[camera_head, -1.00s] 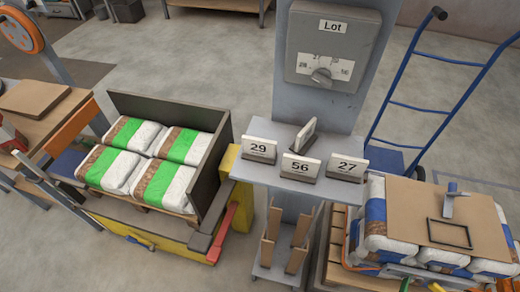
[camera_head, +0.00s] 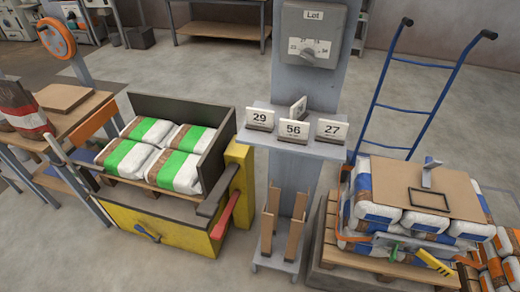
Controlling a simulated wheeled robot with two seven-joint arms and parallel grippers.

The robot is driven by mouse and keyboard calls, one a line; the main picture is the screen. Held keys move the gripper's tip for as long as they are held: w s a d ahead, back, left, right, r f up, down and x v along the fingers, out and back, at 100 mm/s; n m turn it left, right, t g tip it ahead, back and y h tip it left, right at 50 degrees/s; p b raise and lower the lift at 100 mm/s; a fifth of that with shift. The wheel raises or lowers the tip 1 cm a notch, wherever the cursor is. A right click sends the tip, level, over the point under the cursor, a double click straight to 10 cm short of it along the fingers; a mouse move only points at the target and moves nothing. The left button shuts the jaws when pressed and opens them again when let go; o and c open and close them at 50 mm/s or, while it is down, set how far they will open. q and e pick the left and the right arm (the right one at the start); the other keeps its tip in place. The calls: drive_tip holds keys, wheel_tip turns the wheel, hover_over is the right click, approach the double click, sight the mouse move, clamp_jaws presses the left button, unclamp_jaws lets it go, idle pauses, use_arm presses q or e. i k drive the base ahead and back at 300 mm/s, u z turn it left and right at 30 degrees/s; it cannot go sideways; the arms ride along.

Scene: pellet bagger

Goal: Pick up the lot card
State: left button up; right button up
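Several small white lot cards stand in holders on a grey shelf (camera_head: 325,148) fixed to a grey post. In front are card 29 (camera_head: 260,118), card 56 (camera_head: 293,129) and card 27 (camera_head: 331,130). Another card (camera_head: 298,107) stands behind them, turned at an angle, and its number cannot be read. A grey box labelled Lot (camera_head: 313,35) with a rotary knob is on the post above; its small dial numbers are hard to read. Neither of my grippers is in view.
Left of the post, white, green and brown bags (camera_head: 140,158) lie in a dark-walled bay on a yellow base (camera_head: 175,228). At right are a bag-loaded pallet (camera_head: 350,258) with a cardboard sheet (camera_head: 412,190) on top and a blue hand truck (camera_head: 416,106). Wooden slats (camera_head: 269,222) stand below the shelf.

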sight(259, 119)
drive_tip(key=z, duration=0.45)
drive_tip(key=k, duration=0.2)
drive_tip(key=u, duration=1.3)
drive_tip(key=i, duration=1)
drive_tip(key=z, duration=0.3)
